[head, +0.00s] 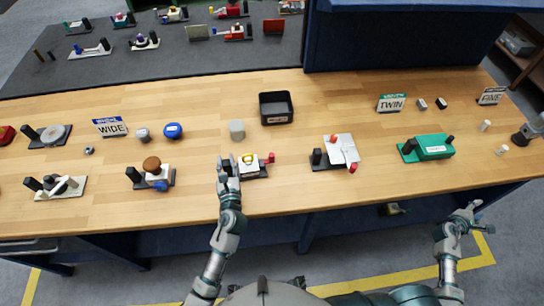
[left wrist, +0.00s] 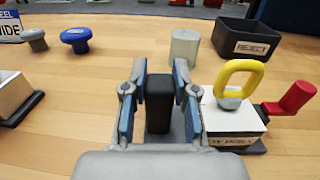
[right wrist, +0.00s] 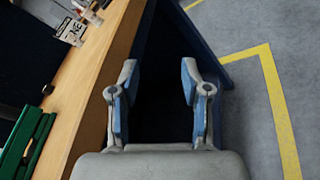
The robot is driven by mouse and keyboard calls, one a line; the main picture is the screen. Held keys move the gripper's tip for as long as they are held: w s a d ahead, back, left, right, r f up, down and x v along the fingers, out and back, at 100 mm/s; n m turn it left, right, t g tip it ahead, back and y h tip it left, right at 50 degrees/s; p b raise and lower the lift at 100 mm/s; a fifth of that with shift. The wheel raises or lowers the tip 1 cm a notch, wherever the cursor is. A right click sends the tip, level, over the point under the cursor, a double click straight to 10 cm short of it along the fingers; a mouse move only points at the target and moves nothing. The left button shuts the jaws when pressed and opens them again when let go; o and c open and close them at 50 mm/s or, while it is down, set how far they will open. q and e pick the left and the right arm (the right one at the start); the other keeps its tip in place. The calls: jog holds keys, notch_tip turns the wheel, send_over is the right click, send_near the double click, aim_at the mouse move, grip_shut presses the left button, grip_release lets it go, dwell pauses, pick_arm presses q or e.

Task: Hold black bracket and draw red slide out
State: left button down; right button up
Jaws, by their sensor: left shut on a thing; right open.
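The device on the bench has a white block (left wrist: 232,117) with a yellow ring handle (head: 247,158) on top. The red slide (head: 270,158) sticks out at the block's right side; it also shows in the left wrist view (left wrist: 296,97). The upright black bracket (left wrist: 158,100) stands at the device's left end. My left gripper (head: 228,164) is shut on the black bracket, with one finger on each side of it. My right gripper (head: 463,214) is open and empty, off the front edge of the bench at the right.
A black reject bin (head: 276,108) and a grey cylinder (head: 237,130) stand behind the device. A device with a white plate (head: 342,149) stands to its right, with clear wood between them. A green device (head: 430,148) is further right. The bench's front edge (head: 330,197) is close.

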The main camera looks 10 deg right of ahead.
notch_tip(320, 180, up, 22)
jog(key=w+d+n+t+h, duration=0.1)
jog(key=w+d+n+h, duration=0.15)
jog(key=n+h, duration=0.2)
jog(key=w+a+f+n+t+y, duration=0.3)
jog(key=w+a+n+t+y, duration=0.3)
jog(key=w+a, duration=0.6)
jog(key=w+a+r+n+t+y, duration=0.1)
jog(key=w+a+n+t+y, duration=0.25)
jog(key=a, duration=0.55)
jog(key=w+a+n+t+y, duration=0.2)
jog(key=w+a+n+y, duration=0.15)
jog(key=a, duration=0.55)
jog(key=w+a+r+n+t+y, duration=0.1)
jog(key=w+a+n+t+y, duration=0.15)
jog(key=w+a, duration=0.45)
jog(key=s+a+r+n+t+y, duration=0.1)
jog(key=a+r+n+y, duration=0.15)
jog(key=a, duration=0.45)
jog(key=s+a+r+n+y, duration=0.1)
jog(key=a+n+y, duration=0.15)
jog(key=a, duration=0.45)
jog(key=g+y, duration=0.4)
jog(key=y, duration=0.1)
send_near(273, 160)
jog(key=shift+n, duration=0.3)
jog(key=x, duration=0.9)
jog(key=shift+w+r, duration=0.1)
jog(key=shift+w, duration=0.2)
jog(key=shift+x, duration=0.75)
